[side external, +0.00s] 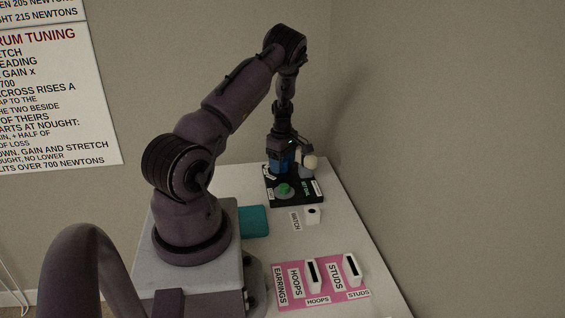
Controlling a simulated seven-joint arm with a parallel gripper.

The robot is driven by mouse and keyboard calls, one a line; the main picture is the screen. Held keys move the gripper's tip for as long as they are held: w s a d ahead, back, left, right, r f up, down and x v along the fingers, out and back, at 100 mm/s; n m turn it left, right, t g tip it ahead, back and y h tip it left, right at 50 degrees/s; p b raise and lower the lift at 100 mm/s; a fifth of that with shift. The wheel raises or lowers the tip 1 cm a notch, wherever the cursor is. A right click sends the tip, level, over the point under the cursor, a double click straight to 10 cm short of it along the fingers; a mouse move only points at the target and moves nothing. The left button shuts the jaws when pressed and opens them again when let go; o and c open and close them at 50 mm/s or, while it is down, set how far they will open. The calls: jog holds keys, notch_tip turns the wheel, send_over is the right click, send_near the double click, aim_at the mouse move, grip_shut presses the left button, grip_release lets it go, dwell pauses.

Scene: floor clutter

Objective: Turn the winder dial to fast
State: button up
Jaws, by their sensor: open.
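The winder is a black base (301,200) near the far end of the white table. A green dial (284,190) sits on its near part. Small white labels lie around the dial, but they are too small to read, so I cannot tell which setting it points to. My gripper (281,168) points down over the rear left of the base, behind the dial, and is open. Its fingertips are hard to make out, and I cannot tell whether they touch anything. A pale rounded knob-like part (311,162) stands just right of my gripper.
A white holder (313,215) with a dark opening stands beside a label reading WATCH (295,221). A pink mat (290,298) nearer the camera bears white slotted holders labelled HOOPS and STUDS. A teal pad (254,221) lies by my base. Walls stand behind and to the right.

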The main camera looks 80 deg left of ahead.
notch_tip(320, 180, up, 13)
dwell(0.4)
jog(key=shift+f, duration=0.1)
notch_tip(320, 180, down, 12)
jog(key=n, duration=0.6)
dwell(0.4)
